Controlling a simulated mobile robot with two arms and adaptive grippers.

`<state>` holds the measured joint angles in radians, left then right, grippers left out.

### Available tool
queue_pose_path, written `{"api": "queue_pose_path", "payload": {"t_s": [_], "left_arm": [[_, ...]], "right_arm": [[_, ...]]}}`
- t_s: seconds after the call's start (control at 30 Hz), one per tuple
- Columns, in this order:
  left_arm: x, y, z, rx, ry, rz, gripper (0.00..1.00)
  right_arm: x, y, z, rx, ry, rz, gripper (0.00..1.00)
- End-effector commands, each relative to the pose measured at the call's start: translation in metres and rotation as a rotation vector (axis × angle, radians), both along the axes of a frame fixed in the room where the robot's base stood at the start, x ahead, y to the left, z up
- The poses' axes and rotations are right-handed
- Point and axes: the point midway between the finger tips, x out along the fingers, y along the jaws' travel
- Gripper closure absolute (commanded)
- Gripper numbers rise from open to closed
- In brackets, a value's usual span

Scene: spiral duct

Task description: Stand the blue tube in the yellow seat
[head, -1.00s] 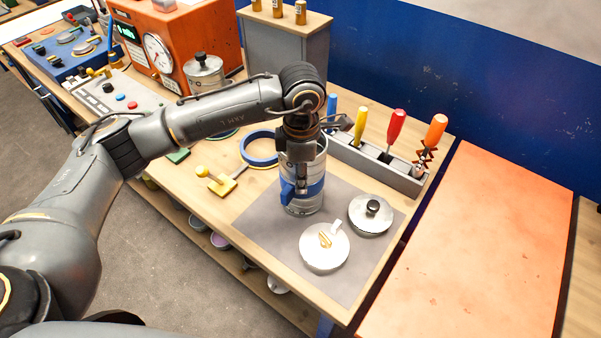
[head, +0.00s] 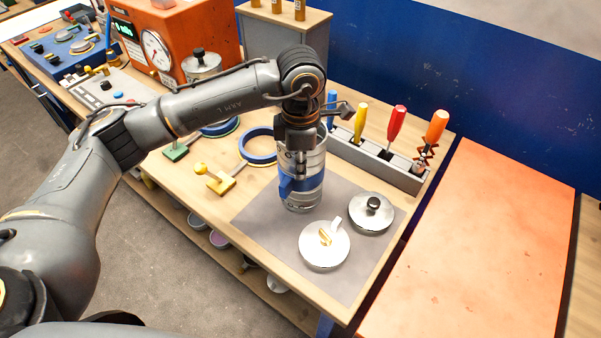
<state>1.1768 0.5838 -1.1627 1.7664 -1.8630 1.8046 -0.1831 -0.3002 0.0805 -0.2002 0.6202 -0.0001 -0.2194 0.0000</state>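The blue tube (head: 306,184), a clear-grey cylinder with a blue band, stands upright on the grey mat. My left gripper (head: 299,170) points down at its upper part and overlaps it. One finger shows in front of the tube. The other is hidden, so I cannot tell whether the fingers grip the wall. A yellow block with a ball (head: 220,184) lies to the left, by a blue-rimmed ring. Which thing is the yellow seat is unclear. The tube's foot shows no seat around it. My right gripper is not in view.
A white disc with a yellow piece (head: 324,251) and a black-knobbed lid (head: 371,217) lie close to the tube. A grey rack (head: 403,178) with screwdrivers stands behind. An orange surface (head: 470,255) is at the right. The mat's front corner is bare.

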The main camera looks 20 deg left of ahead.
Motion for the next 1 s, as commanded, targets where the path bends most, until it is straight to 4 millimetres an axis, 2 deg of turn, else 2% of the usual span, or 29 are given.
{"api": "queue_pose_path", "payload": {"t_s": [0.07, 0.33, 0.5, 0.63, 0.8, 1.0], "left_arm": [[0.002, -0.001, 0.01, -0.002, -0.01, -0.002, 1.0], [-0.052, 0.0, 0.074, 0.0, -0.012, -0.006, 1.0], [-0.094, 0.0, 0.092, 0.001, -0.01, -0.005, 1.0], [-0.118, -0.001, 0.103, 0.001, -0.008, -0.004, 1.0], [-0.135, -0.001, 0.111, -0.001, -0.004, -0.002, 1.0], [-0.14, -0.001, 0.114, 0.0, -0.002, -0.001, 1.0]], "right_arm": [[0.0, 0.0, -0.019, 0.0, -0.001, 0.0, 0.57], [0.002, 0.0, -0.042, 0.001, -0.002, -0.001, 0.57], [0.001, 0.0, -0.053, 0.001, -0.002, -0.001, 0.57], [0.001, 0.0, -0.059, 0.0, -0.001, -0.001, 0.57], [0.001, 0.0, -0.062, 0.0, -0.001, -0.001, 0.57], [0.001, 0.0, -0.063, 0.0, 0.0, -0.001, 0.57]]}}
